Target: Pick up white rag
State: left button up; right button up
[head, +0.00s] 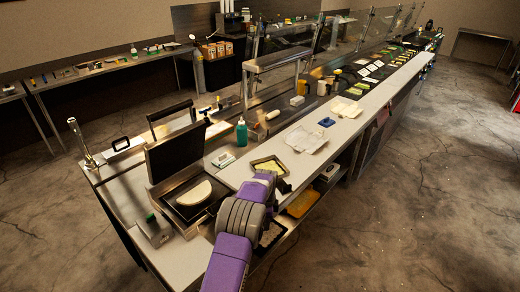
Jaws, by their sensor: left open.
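A flat, crumpled white sheet (306,139), which looks like the white rag, lies on the pale counter (345,128) in the head view. I cannot tell for sure whether it is cloth or paper. My left gripper (283,184) is at the end of the purple arm, low in the middle, beside the counter's front edge. It is open, and its fingers are small and partly hidden by the wrist. It is nearer to me than the white sheet and apart from it. My right gripper is out of view.
An open griddle press (175,150) holds a pale tortilla (194,192) at left. A green bottle (242,132) and blue item (327,122) stand on the counter. The floor at right is clear.

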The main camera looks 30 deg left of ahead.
aim_at(225, 158)
jog(key=u, duration=0.05)
jog(key=i, duration=1.95)
jog(key=u, duration=1.15)
jog(key=i, duration=0.7)
jog(key=u, duration=0.4)
